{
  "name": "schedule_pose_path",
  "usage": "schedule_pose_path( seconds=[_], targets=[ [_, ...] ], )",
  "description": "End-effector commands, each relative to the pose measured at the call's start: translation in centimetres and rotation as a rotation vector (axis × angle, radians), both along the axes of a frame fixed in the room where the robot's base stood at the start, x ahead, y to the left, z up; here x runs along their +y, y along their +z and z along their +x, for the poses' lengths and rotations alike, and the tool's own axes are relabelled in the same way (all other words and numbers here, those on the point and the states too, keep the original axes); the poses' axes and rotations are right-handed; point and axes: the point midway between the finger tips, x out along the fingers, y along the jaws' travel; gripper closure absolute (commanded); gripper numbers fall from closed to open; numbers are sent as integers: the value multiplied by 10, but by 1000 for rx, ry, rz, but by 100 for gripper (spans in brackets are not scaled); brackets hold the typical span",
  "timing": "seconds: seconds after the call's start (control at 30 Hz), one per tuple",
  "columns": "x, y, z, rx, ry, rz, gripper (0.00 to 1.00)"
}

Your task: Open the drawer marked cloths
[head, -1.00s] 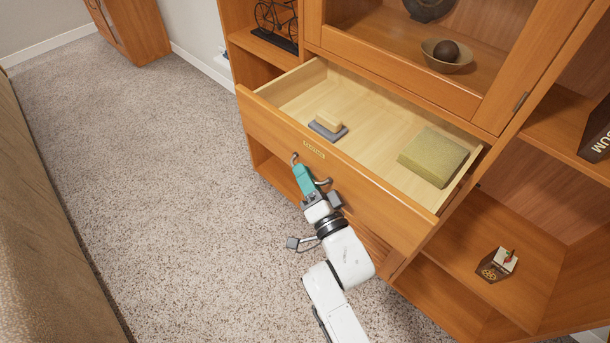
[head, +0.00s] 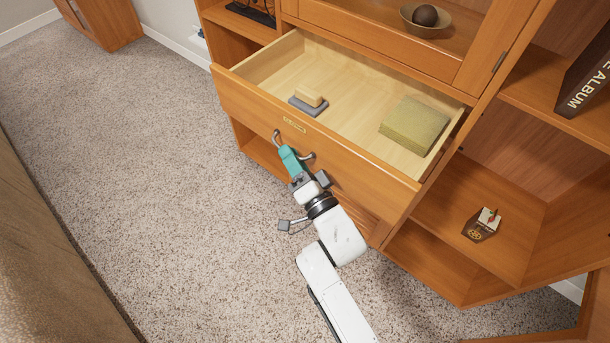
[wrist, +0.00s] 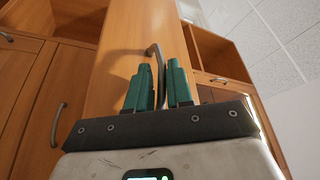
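The wooden drawer (head: 330,156) stands pulled well out of the cabinet. Its front carries a small label plate (head: 294,125), whose lettering is too small to read. Below the plate is a curved metal handle (head: 308,156). My gripper (head: 287,155) is at this handle, its teal fingers closed about the bar. In the wrist view the handle (wrist: 156,53) passes between the two fingers (wrist: 160,85). Part of the bar is hidden by the fingers. In the drawer lie a grey block with a cream top (head: 309,99) and a larger olive-yellow block (head: 414,124).
Open shelves at right hold a small dark box (head: 482,224) and a book marked ALBUM (head: 585,80). A bowl with a dark ball (head: 425,18) sits above the drawer. Carpet (head: 150,170) is clear at left, with a brown upholstered surface (head: 45,240) at the left edge.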

Motion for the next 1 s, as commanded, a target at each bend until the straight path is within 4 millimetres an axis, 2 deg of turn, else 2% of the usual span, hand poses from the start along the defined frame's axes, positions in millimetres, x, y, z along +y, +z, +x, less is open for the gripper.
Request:
schedule_pose_path(
  seconds=[0.3, 0.5, 0.7, 1.0],
  targets=[
    [-31, -13, -49, 6, -2, 0, 79],
    [-45, -19, -71, 5, -1, 1, 79],
    [-50, -21, -78, 3, 0, -1, 79],
    [-50, -21, -78, 3, -1, 0, 79]
  ],
)
